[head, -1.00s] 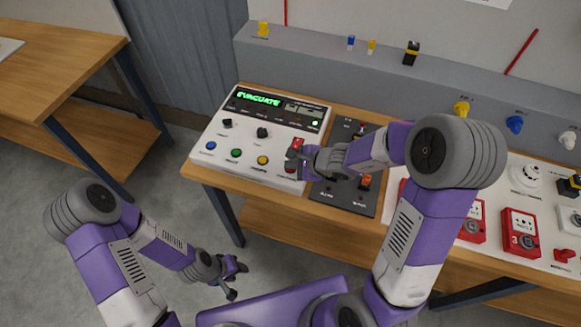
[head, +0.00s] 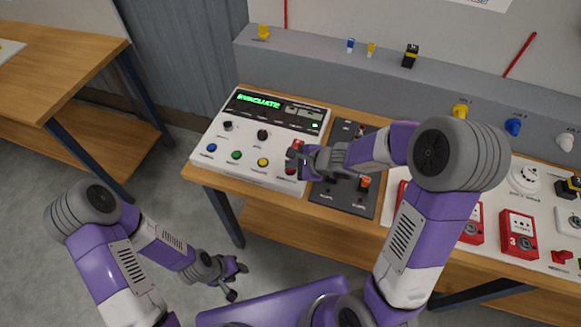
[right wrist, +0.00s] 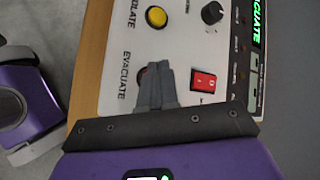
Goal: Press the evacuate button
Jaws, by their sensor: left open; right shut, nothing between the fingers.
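The white control panel (head: 222,165) lies on the wooden bench, and its display (head: 259,101) reads EVACUATE in green. The red evacuate button (right wrist: 141,73) is mostly hidden behind my right gripper's fingers in the right wrist view, beside the EVACUATE label. In the head view only a bit of red (head: 291,170) shows under the fingers. My right gripper (head: 290,160) is shut and empty, its tips at the button; I cannot tell whether they touch it. My left gripper (head: 239,281) is open and empty, low in front of the bench.
A red rocker switch (right wrist: 203,81) sits close beside the right fingers. Yellow (head: 263,162), green (head: 236,155) and blue (head: 211,147) buttons line the panel's front. A dark switch panel (head: 345,195) adjoins it on the right. Red call boxes (head: 519,233) stand further right.

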